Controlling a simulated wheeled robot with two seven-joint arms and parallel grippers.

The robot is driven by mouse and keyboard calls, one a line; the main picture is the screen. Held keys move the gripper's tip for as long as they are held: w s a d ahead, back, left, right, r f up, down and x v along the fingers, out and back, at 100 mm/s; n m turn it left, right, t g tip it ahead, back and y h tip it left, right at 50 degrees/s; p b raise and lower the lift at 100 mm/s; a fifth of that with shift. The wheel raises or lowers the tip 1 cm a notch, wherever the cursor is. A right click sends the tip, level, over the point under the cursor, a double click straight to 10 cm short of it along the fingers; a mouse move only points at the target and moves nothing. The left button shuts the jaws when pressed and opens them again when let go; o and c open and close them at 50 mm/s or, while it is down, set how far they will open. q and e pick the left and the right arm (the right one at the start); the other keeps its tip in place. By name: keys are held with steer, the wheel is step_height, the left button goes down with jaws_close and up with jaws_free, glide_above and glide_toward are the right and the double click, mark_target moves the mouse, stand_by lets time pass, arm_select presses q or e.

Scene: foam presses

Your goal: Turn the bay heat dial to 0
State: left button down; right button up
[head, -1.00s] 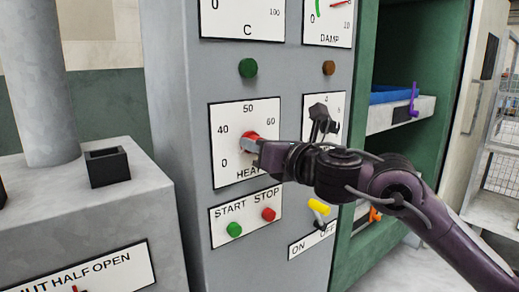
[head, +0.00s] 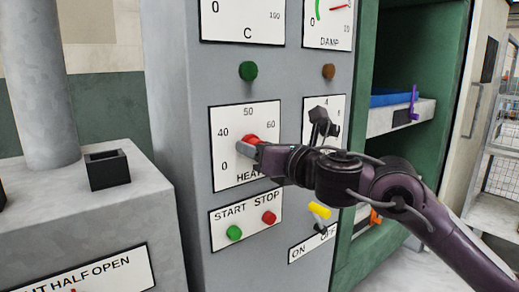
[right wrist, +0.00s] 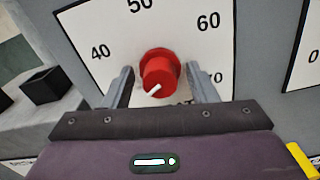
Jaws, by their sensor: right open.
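The red heat dial (head: 251,140) sits on a white scale plate (head: 226,170) marked 40, 50, 60 and 0, labelled HEAT. In the right wrist view the dial (right wrist: 158,72) shows a white pointer line aimed down and slightly left. My right gripper (head: 256,149) is at the dial. In the right wrist view its two fingers (right wrist: 159,80) stand apart, one on each side of the dial, with gaps between. The plate's 0 is hidden there by the gripper body. My left gripper is not in view.
Below the dial are the green START button (head: 234,232) and red STOP button (head: 269,217). A yellow ON/OFF lever (head: 319,210) and a black damp handle (head: 322,121) sit close to my right arm. A black open box (head: 107,169) stands on the left block.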

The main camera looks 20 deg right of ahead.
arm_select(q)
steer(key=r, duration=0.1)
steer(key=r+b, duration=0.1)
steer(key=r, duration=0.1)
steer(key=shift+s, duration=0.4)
arm_select(e)
steer(key=v, duration=0.7)
steer(key=shift+s, duration=0.35)
steer(key=shift+d, duration=0.1)
